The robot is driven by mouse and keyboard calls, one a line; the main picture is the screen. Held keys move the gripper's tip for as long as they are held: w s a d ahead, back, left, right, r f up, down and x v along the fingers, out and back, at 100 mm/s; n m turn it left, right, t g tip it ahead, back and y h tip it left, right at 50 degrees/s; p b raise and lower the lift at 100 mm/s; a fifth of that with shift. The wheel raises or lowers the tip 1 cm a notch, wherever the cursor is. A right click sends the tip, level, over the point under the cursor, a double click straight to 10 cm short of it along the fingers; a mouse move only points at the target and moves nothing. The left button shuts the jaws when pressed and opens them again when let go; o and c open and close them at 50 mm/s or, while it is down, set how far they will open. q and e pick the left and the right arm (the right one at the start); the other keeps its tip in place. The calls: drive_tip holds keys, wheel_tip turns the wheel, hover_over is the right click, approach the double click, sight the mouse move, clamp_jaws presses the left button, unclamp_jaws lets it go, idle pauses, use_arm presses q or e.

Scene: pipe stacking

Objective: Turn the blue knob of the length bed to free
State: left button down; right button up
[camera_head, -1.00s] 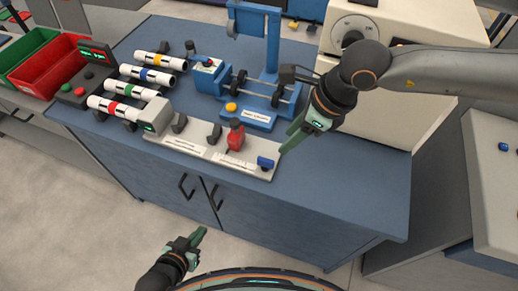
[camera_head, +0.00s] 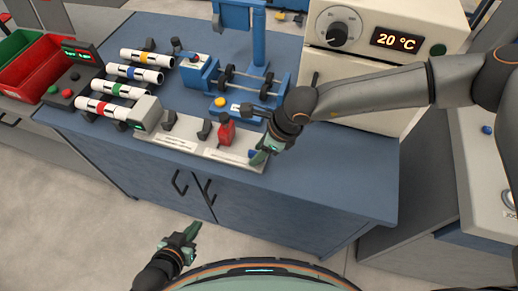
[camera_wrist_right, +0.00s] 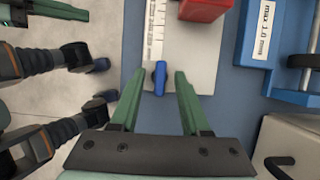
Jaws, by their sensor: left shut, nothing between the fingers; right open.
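The length bed (camera_head: 188,147) is a pale plate with a ruler strip and a red block (camera_head: 227,131). Its blue knob (camera_head: 252,155) sits at the bed's right end in the head view, partly hidden by my right gripper (camera_head: 264,154). In the right wrist view the blue knob (camera_wrist_right: 160,80) is an upright-looking bar between the open green fingers of my right gripper (camera_wrist_right: 159,72), with a gap on each side. My left gripper (camera_head: 193,232) is shut and empty, low in front of the bench.
A blue machine (camera_head: 262,75) with rollers stands behind the bed. Striped pipes (camera_head: 135,73) lie to the left, near red (camera_head: 48,75) and green bins. A cream oven (camera_head: 385,30) reading 20 °C stands at the back right. The bench's front right is clear.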

clamp_jaws()
idle(0.3)
idle(0.3)
